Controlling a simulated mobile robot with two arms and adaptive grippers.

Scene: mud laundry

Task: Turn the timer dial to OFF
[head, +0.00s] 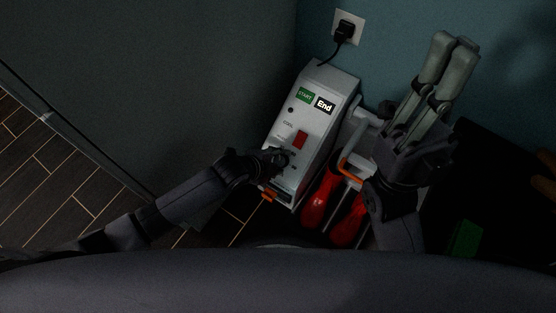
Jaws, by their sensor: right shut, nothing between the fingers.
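A pale grey box (318,130) with a green START label (305,95), a black End label (324,105) and a red rectangle (300,140) stands tilted in the middle of the head view. My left gripper (276,161) comes in from the left, with its dark fingers at the lower front of this box. No timer dial can be made out clearly; that part of the panel is dark and partly covered by the gripper. Whether its fingers are open or shut cannot be seen. My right gripper (452,72) is shut and empty, to the right of the box, its pale fingers pointing up the picture.
A wall socket with a black plug (345,31) is above the box, its cord running down to it. Red-handled tools (321,199) and an orange-edged part (352,160) sit right of the box. A dark bin-like area with a green item (465,238) is at lower right.

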